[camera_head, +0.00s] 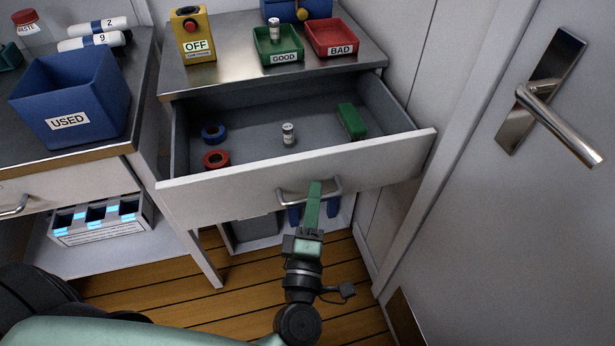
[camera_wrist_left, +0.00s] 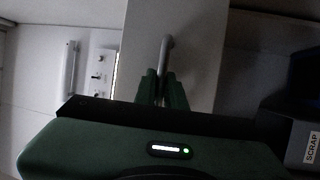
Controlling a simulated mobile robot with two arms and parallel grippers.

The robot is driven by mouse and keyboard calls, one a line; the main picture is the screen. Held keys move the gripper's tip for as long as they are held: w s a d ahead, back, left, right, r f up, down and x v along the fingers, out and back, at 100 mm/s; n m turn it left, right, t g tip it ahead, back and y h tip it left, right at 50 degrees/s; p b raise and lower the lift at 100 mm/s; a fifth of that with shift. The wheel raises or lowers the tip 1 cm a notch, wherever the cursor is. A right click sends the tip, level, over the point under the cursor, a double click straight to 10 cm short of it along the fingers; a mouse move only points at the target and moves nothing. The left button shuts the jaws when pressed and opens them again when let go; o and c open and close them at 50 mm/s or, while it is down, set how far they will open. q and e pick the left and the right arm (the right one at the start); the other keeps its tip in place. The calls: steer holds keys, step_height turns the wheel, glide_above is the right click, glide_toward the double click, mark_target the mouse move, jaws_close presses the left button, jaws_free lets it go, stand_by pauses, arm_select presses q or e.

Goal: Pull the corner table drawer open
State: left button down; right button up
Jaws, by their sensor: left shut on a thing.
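The corner table drawer (camera_head: 355,162) is pulled well out from under the metal table top (camera_head: 240,70). Inside it lie a blue ring (camera_head: 213,133), a red ring (camera_head: 216,159), a small white labelled vial (camera_head: 288,134) and a green block (camera_head: 351,121). My left gripper (camera_head: 313,190) is at the drawer's metal handle (camera_head: 330,186), with its green fingers shut on it. In the left wrist view the handle (camera_wrist_left: 166,50) runs between the two fingertips (camera_wrist_left: 162,80). My right gripper is not in view.
On the table top stand a yellow OFF box (camera_head: 193,35), a green GOOD tray (camera_head: 279,48) and a red BAD tray (camera_head: 331,38). A blue USED bin (camera_head: 70,98) sits on the left counter. A door with a lever handle (camera_head: 555,120) is close on the right.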

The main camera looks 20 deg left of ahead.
arm_select(q)
steer(key=shift+s+d, duration=0.4)
steer(key=shift+s, duration=0.3)
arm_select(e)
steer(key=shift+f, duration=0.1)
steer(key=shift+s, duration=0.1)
arm_select(q)
steer(key=c, duration=1.5)
jaws_free()
steer(key=v, duration=0.7)
steer(key=shift+s+d+f+b, duration=0.1)
steer(key=shift+s+f+b, duration=0.05)
steer(key=shift+s+b, duration=0.2)
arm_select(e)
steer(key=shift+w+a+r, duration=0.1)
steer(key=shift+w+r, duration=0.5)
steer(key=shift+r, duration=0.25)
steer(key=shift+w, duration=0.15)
